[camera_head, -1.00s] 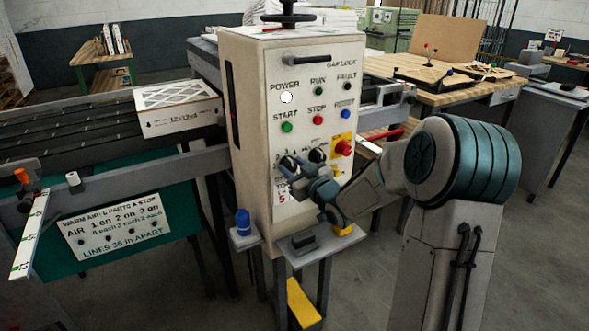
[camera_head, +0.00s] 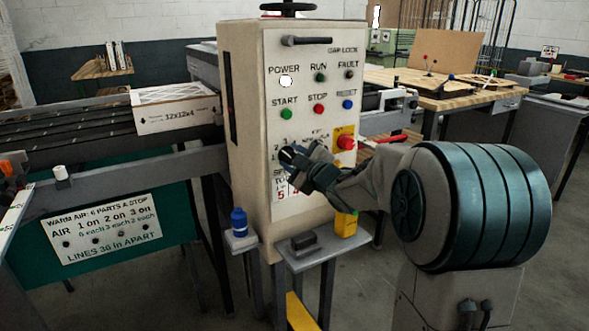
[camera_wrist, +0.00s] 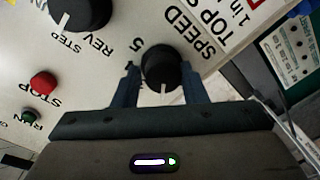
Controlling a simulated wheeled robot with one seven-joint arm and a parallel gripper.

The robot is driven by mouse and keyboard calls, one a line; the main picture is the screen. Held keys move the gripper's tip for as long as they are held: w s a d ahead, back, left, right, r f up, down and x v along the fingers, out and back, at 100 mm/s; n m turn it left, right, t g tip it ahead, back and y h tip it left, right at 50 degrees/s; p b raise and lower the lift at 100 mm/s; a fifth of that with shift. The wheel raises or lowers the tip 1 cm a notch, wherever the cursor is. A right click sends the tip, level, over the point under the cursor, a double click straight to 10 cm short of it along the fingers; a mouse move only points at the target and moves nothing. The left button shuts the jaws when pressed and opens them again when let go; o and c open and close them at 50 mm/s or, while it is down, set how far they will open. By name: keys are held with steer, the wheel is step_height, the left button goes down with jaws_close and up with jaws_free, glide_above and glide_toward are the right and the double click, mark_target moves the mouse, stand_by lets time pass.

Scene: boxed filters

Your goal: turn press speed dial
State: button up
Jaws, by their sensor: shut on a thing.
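The press speed dial (camera_wrist: 161,68) is a round black knob with a white pointer line, beside the word SPEED in the wrist view. My gripper (camera_wrist: 161,84) has one finger on each side of this dial and is shut on it. In the head view my gripper (camera_head: 290,155) reaches the lower front of the cream control cabinet (camera_head: 252,130), and my wrist hides the dial there. The dial's pointer faces toward my gripper's palm, near the bottom of the wrist picture.
A second black knob (camera_wrist: 80,12) marked STEP and REV sits near the dial. Red STOP (camera_head: 320,109), green START (camera_head: 285,114) and a red button on yellow (camera_head: 346,142) are on the panel. A shelf (camera_head: 312,253) juts out below; a conveyor (camera_head: 70,135) lies left.

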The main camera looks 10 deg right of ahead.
steer(key=shift+a+f+n+b, duration=0.25)
steer(key=shift+f+n+b, duration=0.15)
steer(key=shift+n, duration=0.2)
steer(key=o, duration=0.9)
steer(key=shift+a+r, duration=0.1)
steer(key=shift+d+r, duration=0.15)
steer(key=shift+d, duration=0.05)
steer(key=p+v, duration=0.1)
steer(key=v, duration=1.3)
steer(key=shift+a, duration=0.15)
steer(key=shift+r, duration=0.1)
